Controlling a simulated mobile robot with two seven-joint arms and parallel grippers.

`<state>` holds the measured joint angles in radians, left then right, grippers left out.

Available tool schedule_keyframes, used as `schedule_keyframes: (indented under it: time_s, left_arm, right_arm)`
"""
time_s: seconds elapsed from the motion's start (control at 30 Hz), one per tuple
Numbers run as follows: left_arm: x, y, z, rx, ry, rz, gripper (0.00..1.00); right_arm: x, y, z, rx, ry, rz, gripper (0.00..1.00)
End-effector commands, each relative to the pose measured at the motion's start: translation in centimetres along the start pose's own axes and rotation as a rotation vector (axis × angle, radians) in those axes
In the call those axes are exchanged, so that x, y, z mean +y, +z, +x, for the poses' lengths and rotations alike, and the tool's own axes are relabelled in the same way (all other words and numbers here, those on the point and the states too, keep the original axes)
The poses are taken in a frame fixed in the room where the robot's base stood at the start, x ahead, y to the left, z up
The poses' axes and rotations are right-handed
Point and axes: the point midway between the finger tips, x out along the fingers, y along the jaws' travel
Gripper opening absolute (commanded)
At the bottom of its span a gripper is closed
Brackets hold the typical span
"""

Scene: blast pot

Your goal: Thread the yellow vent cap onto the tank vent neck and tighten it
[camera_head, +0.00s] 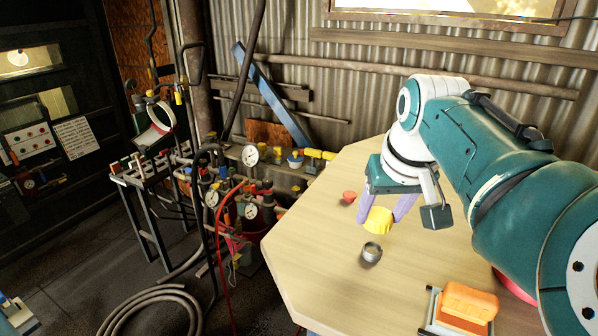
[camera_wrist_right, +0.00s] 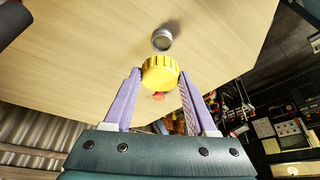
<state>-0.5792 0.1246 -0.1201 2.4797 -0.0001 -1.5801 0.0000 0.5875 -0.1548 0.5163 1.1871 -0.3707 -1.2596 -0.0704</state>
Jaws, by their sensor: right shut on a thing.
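The yellow vent cap (camera_head: 378,220) is held between the purple fingers of my right gripper (camera_head: 381,213), above the table. The right wrist view shows the ribbed cap (camera_wrist_right: 160,74) at the fingertips of my right gripper (camera_wrist_right: 160,76). A short round grey metal neck (camera_head: 371,254) stands on the table, just nearer than the cap in the head view. The same open metal ring (camera_wrist_right: 162,39) shows beyond the cap in the right wrist view. Cap and neck look apart. My left gripper is not in view.
A small red piece (camera_head: 348,197) lies on the wooden table (camera_head: 320,250) behind the cap. An orange block (camera_head: 468,303) sits in a tray at the front right. Gauges and pipes (camera_head: 250,155) stand beyond the left edge. The table's left part is clear.

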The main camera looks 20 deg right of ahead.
Motion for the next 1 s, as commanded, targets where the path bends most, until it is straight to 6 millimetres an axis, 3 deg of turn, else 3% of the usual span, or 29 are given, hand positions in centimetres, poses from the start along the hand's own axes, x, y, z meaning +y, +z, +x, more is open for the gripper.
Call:
schedule_keyframes:
  time_s: [0.17, 0.6, 1.0]
  left_arm:
    - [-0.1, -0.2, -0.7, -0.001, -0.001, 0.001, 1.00]
    - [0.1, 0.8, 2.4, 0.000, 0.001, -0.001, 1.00]
    - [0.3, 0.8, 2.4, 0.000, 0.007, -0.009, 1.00]
  right_arm:
    - [0.0, 0.1, -0.2, -0.003, 0.001, -0.003, 0.00]
    - [0.0, 1.8, 3.8, -0.002, 0.002, -0.003, 0.00]
    - [0.0, 1.8, 3.9, -0.002, 0.002, -0.002, 0.00]
